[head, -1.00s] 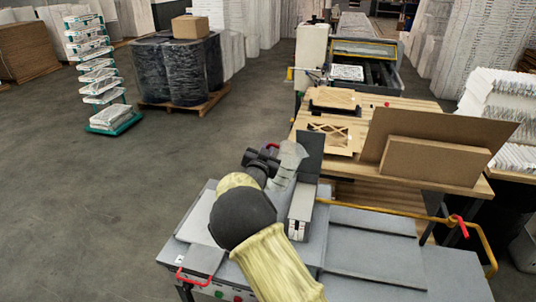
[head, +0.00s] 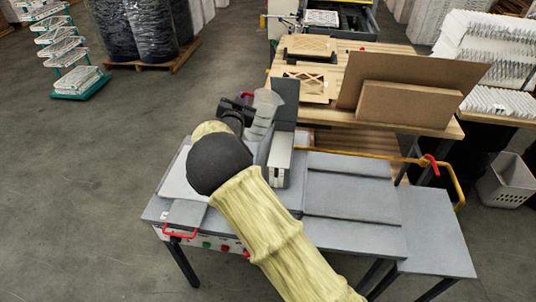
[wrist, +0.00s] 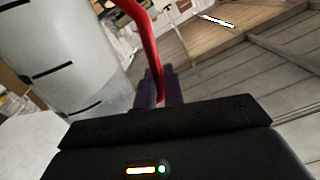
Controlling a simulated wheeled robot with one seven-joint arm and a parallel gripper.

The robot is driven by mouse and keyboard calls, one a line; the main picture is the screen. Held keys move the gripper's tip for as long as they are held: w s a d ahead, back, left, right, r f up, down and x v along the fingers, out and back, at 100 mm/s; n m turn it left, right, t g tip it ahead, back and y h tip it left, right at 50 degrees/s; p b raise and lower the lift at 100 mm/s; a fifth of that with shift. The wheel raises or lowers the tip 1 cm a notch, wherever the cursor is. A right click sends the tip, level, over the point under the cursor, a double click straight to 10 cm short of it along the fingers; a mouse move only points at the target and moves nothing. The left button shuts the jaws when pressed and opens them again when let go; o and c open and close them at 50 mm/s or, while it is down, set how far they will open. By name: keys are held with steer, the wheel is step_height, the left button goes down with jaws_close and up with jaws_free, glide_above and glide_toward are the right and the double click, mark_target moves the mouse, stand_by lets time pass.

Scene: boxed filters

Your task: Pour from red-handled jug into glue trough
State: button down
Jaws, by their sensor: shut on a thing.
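The translucent jug (head: 262,113) is above the back left of the grey machine (head: 355,186), leaning in the head view. In the wrist view the jug (wrist: 55,55) fills the upper left, with dark marks on its wall, and its red handle (wrist: 142,30) runs down between my fingers. My gripper (wrist: 160,90) is shut on that handle. In the head view my gripper (head: 237,112) is partly hidden behind my arm. A narrow grey box (head: 279,165) with a dark upright plate stands beside the jug. I cannot clearly make out the glue trough or any liquid stream.
A wooden bench (head: 410,125) behind the machine holds a leaning brown board (head: 408,75) and flat frames. A yellow bar with a red grip (head: 431,162) crosses the machine's right side. A grey crate (head: 505,180) stands at the right.

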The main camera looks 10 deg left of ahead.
steer(key=shift+d+r+m+b, duration=0.15)
steer(key=shift+r+m+b, duration=0.45)
steer(key=shift+m+b, duration=0.8)
stand_by(2.1)
steer(key=shift+d+r+m+b, duration=0.1)
steer(key=shift+d+m+b, duration=0.35)
steer(key=shift+b, duration=1.45)
stand_by(2.6)
